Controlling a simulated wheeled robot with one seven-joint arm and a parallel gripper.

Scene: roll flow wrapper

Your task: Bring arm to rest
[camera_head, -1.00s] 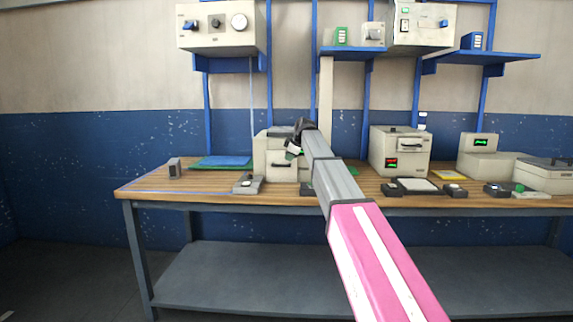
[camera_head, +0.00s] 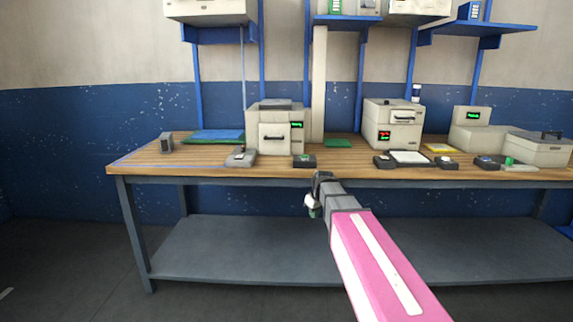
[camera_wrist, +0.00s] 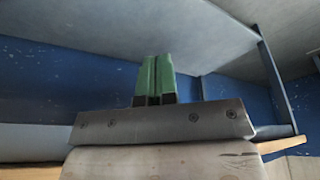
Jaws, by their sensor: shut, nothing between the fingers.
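My gripper (camera_head: 312,208) hangs at the end of my pink and grey arm, in front of the workbench's front edge and a little below its top in the head view. In the wrist view its two green fingers (camera_wrist: 153,80) are pressed together with nothing between them. The gripper touches nothing that I can see. The wooden workbench (camera_head: 215,178) stands behind it, with a grey lower shelf (camera_head: 230,250).
On the bench stand a cream machine (camera_head: 272,136) at centre left, another cream machine (camera_head: 392,130) with a red display, and a cream unit (camera_head: 540,150) at the right. Blue wall shelves (camera_head: 220,33) hang above. Floor space in front is free.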

